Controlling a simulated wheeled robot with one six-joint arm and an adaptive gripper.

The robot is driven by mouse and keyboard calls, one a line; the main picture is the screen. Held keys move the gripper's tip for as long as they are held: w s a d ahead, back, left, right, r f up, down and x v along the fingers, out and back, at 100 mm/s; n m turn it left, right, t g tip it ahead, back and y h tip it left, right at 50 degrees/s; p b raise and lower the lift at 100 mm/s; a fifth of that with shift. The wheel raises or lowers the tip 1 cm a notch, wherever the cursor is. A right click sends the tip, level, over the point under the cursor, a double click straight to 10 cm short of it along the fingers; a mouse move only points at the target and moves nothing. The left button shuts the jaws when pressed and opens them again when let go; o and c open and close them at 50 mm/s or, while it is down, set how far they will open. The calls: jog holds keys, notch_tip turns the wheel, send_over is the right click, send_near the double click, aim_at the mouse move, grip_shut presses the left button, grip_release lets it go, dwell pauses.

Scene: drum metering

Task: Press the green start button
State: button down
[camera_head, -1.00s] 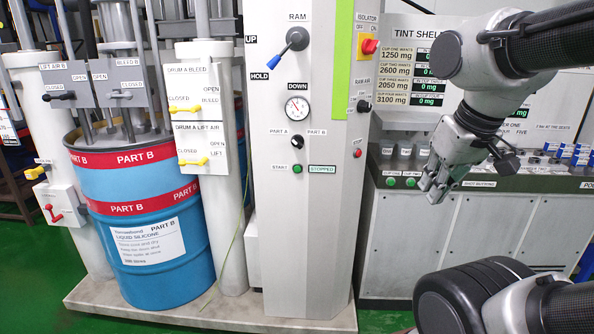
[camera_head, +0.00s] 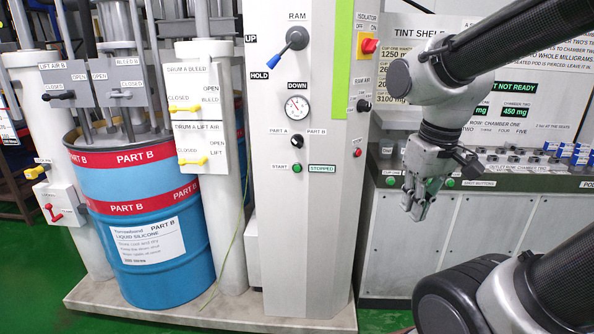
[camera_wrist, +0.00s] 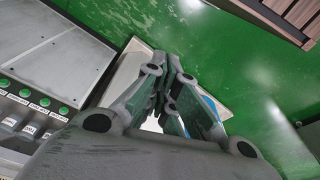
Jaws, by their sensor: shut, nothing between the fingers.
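The green start button (camera_head: 297,168) is on the front of the white control column (camera_head: 275,210), between a START label and a STOPPED label. My gripper (camera_head: 416,212) is to the right of the column and apart from the button, in front of the tint shelf bench, with its fingers pointing down. The fingers are shut and empty. In the wrist view my gripper (camera_wrist: 178,75) shows its fingers together over the green floor. The start button is not seen in the wrist view.
A red button (camera_head: 357,153) and a black selector knob (camera_head: 297,142) are near the start button. A blue drum (camera_head: 150,255) stands left on the pale base plate (camera_head: 235,318). The tint bench (camera_head: 490,215) has other green buttons, visible in the wrist view (camera_wrist: 42,102).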

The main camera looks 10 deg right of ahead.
aim_at(297, 169)
jog(key=w+a+f+t, duration=0.1)
jog(key=w+a+f, duration=0.2)
jog(key=w+f, duration=0.35)
jog(key=w+a+f+n, duration=0.1)
jog(key=w+a+f, duration=0.3)
jog(key=w+f, duration=0.25)
jog(key=w+a+f+t, duration=0.1)
jog(key=w+a+f, duration=0.2)
jog(key=w+f, duration=0.35)
jog(key=w+a+r+t+y, duration=0.2)
jog(key=w+r+t, duration=0.1)
jog(key=w, duration=0.3)
jog(key=w+a+r+t+y, duration=0.2)
jog(key=w+a+r+t, duration=0.1)
jog(key=w, duration=0.4)
jog(key=shift+a+r+m+t, duration=0.25)
jog(key=shift+r+m+t, duration=0.2)
jog(key=shift+t, duration=0.55)
jog(key=shift+w, duration=0.1)
jog(key=shift+w+d, duration=0.45)
jog(key=shift+w, duration=0.95)
jog(key=shift+w+d, duration=0.5)
jog(key=shift+w, duration=0.85)
jog(key=shift+w+d, duration=0.45)
jog(key=shift+w, duration=0.95)
jog(key=shift+w+d, duration=0.1)
jog(key=shift+w, duration=0.25)
